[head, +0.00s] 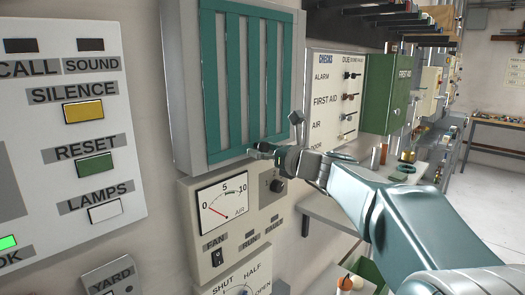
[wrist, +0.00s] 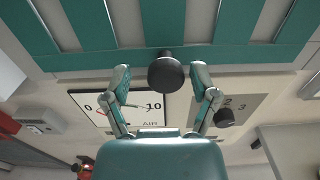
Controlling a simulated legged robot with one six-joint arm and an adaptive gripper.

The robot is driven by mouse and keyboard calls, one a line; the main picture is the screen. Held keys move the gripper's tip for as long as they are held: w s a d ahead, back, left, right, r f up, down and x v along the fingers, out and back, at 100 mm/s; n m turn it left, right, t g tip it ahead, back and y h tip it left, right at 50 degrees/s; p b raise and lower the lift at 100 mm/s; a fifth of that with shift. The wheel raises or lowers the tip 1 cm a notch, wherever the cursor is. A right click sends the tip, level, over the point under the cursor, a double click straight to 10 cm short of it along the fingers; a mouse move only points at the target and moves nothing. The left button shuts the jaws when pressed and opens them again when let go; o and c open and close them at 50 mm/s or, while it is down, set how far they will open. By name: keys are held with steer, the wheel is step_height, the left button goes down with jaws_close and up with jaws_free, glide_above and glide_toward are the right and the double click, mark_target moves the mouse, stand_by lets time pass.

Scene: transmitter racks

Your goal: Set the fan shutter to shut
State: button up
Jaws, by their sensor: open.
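The teal slatted shutter (head: 243,80) sits in a grey frame on the wall; vertical slats with pale strips between them show. In the wrist view its lower rail (wrist: 60,62) carries a dark round knob (wrist: 166,75) that stands out from it. My gripper (wrist: 163,84) is open, its two fingers spread to the left and right of the knob; I cannot tell whether they touch it. In the head view my gripper (head: 278,138) is at the shutter's lower right corner, where the knob is hard to separate from it. A SHUT, HALF, OPEN scale (head: 243,283) is partly cut off at the bottom.
Just below are the AIR gauge (head: 225,205), a small black knob (head: 277,186) and the FAN switch (head: 217,257). A button panel (head: 85,135) is at left. A CHECKS board (head: 335,100) and a green first aid box (head: 385,92) are at right.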

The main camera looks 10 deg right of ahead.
steer(key=v, duration=1.2)
steer(key=s+a+f+n+g+h, duration=0.4)
steer(key=s+a+f+n+g, duration=0.4)
steer(key=s+f+n, duration=0.55)
steer(key=s+d+f+n+g+h, duration=0.1)
steer(key=s+d+f+n+h, duration=0.3)
steer(key=s+n, duration=0.7)
step_height(320, 180, down, 5)
steer(key=n+h, duration=0.2)
steer(key=n, duration=0.2)
steer(key=shift+s+r+h, duration=0.2)
steer(key=shift+s+h, duration=0.1)
